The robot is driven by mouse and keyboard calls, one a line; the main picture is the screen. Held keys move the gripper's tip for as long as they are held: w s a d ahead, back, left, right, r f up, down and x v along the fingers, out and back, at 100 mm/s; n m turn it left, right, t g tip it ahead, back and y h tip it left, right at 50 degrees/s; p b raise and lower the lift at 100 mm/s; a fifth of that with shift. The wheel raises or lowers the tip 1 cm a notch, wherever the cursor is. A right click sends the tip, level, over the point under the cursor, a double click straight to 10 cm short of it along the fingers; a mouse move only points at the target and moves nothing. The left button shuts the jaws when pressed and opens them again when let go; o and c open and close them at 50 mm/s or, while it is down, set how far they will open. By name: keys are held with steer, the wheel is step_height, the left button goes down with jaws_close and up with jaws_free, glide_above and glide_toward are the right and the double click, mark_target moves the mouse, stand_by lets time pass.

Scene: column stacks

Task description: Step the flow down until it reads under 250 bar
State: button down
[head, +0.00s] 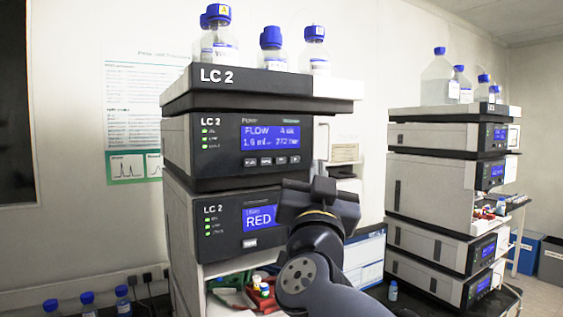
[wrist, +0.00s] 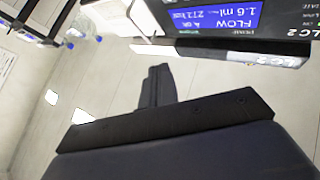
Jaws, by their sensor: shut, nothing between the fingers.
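The pump module (head: 222,155) of the LC 2 stack has a blue display (head: 270,138) reading FLOW, 1.6 ml, and what looks like 272 bar. A row of small buttons (head: 272,161) sits under the display. The display shows upside down at the top of the wrist view (wrist: 213,18); the buttons are not clear there. My gripper (head: 322,188) is shut and empty. In the head view it appears below and right of the buttons, in front of the lower module. The shut fingers also show in the wrist view (wrist: 158,85), apart from the panel.
Blue-capped bottles (head: 272,48) stand on top of the stack. A second stack (head: 430,180) stands at the right.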

steer(key=p, duration=0.1)
glide_toward(287, 153)
step_height(287, 153, up, 3)
steer(key=w+d, duration=0.2)
steer(key=shift+w+a+f+p, duration=0.2)
steer(key=shift+w+a+p, duration=0.15)
steer(key=shift+w, duration=0.2)
steer(key=shift+w+a, duration=0.1)
stand_by(1.5)
steer(key=shift+w+a, duration=0.2)
steer(key=shift+w, duration=0.05)
steer(key=shift+w+a+p, duration=0.2)
steer(key=shift+w+p, duration=0.15)
steer(key=shift+p, duration=0.05)
stand_by(0.7)
steer(key=shift+s, duration=0.15)
steer(key=shift+s+d, duration=0.45)
steer(key=shift+s, duration=0.1)
